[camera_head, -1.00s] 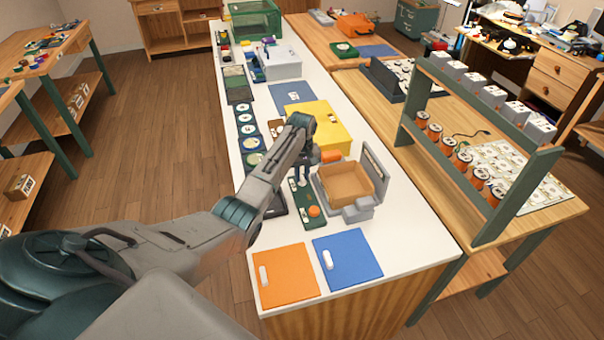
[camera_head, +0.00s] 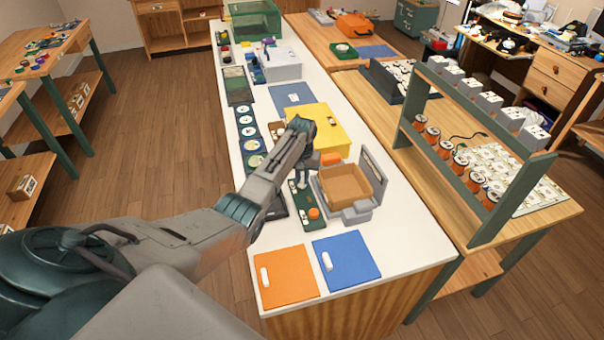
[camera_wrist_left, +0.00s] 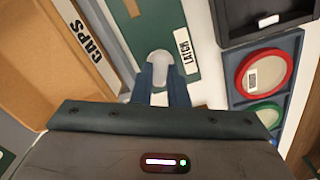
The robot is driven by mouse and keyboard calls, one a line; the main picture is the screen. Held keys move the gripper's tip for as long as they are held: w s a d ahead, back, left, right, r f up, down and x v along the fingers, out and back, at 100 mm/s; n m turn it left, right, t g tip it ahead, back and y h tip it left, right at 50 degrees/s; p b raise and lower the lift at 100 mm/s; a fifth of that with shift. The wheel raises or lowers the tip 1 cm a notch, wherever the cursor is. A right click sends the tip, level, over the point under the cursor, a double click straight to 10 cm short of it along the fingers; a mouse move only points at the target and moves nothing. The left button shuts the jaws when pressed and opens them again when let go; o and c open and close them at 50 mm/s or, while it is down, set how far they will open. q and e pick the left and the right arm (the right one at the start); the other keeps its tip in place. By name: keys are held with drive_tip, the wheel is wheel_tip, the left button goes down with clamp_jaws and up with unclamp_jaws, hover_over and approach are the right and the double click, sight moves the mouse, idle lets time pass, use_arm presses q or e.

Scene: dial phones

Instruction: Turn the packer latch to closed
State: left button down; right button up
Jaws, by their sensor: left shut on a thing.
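The latch is a pale grey handle (camera_wrist_left: 159,62) on a dark green panel (camera_wrist_left: 152,28) marked LATCH. My left gripper (camera_wrist_left: 158,84) is shut on this handle in the left wrist view. In the head view my left gripper (camera_head: 302,184) reaches down onto the green panel (camera_head: 302,220), and the handle is mostly hidden there. An orange knob (camera_head: 314,213) sits on the near part of the panel. The grey packer (camera_head: 357,214) with an open cardboard box (camera_head: 346,184) stands just right of the panel. My right gripper is not in view.
A yellow box (camera_head: 325,125) stands behind the gripper. An orange mat (camera_head: 290,277) and a blue mat (camera_head: 350,262) lie at the near end of the white counter. A dark tray (camera_wrist_left: 262,18) and a blue holder with coloured rings (camera_wrist_left: 262,75) lie beside the panel.

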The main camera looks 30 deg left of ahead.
use_arm(q)
drive_tip(key=m, duration=0.1)
drive_tip(key=m+p, duration=0.1)
drive_tip(key=m, duration=0.1)
drive_tip(key=shift+w+r+m, duration=0.1)
drive_tip(key=shift+r+m, duration=0.1)
drive_tip(key=shift+m, duration=0.1)
drive_tip(key=m+p, duration=0.1)
drive_tip(key=m, duration=0.2)
drive_tip(key=shift+d+m, duration=0.1)
drive_tip(key=shift+m, duration=0.2)
drive_tip(key=m, duration=0.4)
drive_tip(key=shift+d+p, duration=0.1)
drive_tip(key=shift+p, duration=0.25)
drive_tip(key=shift+m, duration=0.7)
drive_tip(key=shift+f, duration=0.1)
drive_tip(key=c, duration=1.4)
unclamp_jaws()
drive_tip(key=shift+c, duration=0.2)
